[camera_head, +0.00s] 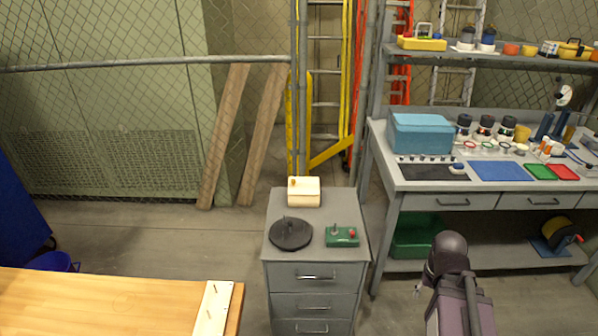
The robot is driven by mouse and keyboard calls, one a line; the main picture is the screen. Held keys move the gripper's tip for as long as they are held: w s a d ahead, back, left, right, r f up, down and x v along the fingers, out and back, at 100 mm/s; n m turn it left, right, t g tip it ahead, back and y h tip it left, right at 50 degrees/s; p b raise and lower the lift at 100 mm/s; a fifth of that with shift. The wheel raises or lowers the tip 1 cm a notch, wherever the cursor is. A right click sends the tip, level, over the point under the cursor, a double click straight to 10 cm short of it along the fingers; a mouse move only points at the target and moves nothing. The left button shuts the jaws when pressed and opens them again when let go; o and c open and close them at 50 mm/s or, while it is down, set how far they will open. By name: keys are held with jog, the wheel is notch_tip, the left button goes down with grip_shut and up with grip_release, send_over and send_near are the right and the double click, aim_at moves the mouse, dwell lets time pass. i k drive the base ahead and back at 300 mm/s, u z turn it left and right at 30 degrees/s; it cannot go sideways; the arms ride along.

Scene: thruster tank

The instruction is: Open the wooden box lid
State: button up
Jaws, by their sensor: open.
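A small cream-coloured box (304,193), which looks like the wooden box, stands at the back of the grey drawer cabinet's top. Its lid looks shut, with a small orange-brown knob (293,182) at the left of the top. The box is small in the picture, so the lid's seam and hinge cannot be made out. My arm shows at the lower right, well to the right of the cabinet and in front of the workbench. My gripper itself cannot be made out in this view.
The grey drawer cabinet (315,276) also bears a black round disc (290,234) and a green control box (342,236) in front of the cream box. A wooden table (100,300) is at the lower left. A crowded workbench (420,186) stands right. Floor shows between table and cabinet.

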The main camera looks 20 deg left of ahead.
aim_at(297, 186)
jog(key=u, duration=0.3)
jog(key=i, duration=1.1)
jog(key=u, duration=0.3)
